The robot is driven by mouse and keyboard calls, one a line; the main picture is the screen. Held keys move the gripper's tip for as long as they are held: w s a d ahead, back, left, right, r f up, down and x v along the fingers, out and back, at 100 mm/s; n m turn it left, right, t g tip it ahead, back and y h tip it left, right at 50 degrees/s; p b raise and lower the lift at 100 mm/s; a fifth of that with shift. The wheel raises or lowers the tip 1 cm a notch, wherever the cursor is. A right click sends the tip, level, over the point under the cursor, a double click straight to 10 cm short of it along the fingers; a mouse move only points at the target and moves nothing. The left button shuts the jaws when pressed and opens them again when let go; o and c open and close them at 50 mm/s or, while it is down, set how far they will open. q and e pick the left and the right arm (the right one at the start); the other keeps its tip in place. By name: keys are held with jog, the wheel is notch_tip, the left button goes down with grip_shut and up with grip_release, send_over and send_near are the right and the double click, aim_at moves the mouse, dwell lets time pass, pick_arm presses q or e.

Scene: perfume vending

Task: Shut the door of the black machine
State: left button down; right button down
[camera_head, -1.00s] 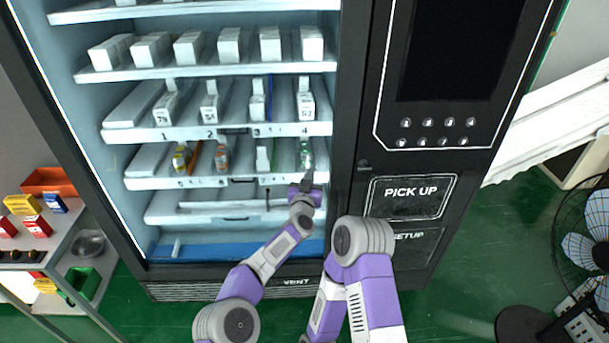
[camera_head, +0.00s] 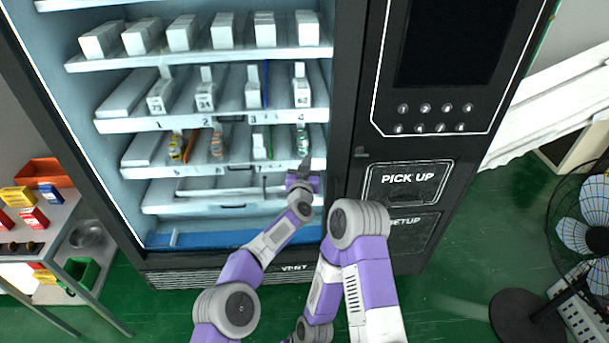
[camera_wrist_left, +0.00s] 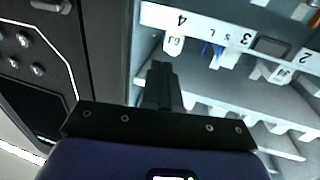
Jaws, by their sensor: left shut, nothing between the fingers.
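The black machine (camera_head: 345,110) is a tall vending cabinet with a lit, shelved interior on the left and a dark panel on the right. No door panel can be made out across the shelves; where the door stands cannot be told. My left gripper (camera_head: 304,168) is shut and empty, at the right end of the lower product shelf, close to the cabinet's inner right edge. In the left wrist view its closed fingers (camera_wrist_left: 161,84) point at the shelves, below the number 4 label. My right gripper is not in view; one grey and purple arm link shows at bottom centre.
Shelves hold white boxes (camera_head: 265,30) and small bottles (camera_head: 217,143). The right panel has a PICK UP hatch (camera_head: 408,183). A rack with coloured boxes (camera_head: 70,205) stands at left, a fan (camera_head: 580,235) at right. Green floor (camera_head: 450,290) is clear before the panel.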

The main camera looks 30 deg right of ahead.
pick_arm(q)
jog(key=v, duration=0.7)
dwell(0.4)
jog(key=s+a+f+n+g+y, duration=0.2)
jog(key=s+a+f+g, duration=0.25)
jog(key=a+f, duration=0.85)
jog(key=s+a+f+n+g+y, duration=0.25)
jog(key=s+a+f, duration=0.25)
jog(key=a+f, duration=0.8)
jog(key=s+a+f+n+g, duration=0.1)
jog(key=s+a+f+g, duration=0.1)
jog(key=s+a, duration=0.3)
jog(key=s+a+f+n+g+y, duration=0.1)
jog(key=s+a, duration=0.4)
jog(key=s, duration=0.6)
jog(key=s+a+f+n+g, duration=0.3)
jog(key=s+a+f+g, duration=0.1)
jog(key=s, duration=0.4)
jog(key=shift+a+f, duration=0.25)
jog(key=shift+a, duration=0.2)
jog(key=shift+w, duration=0.1)
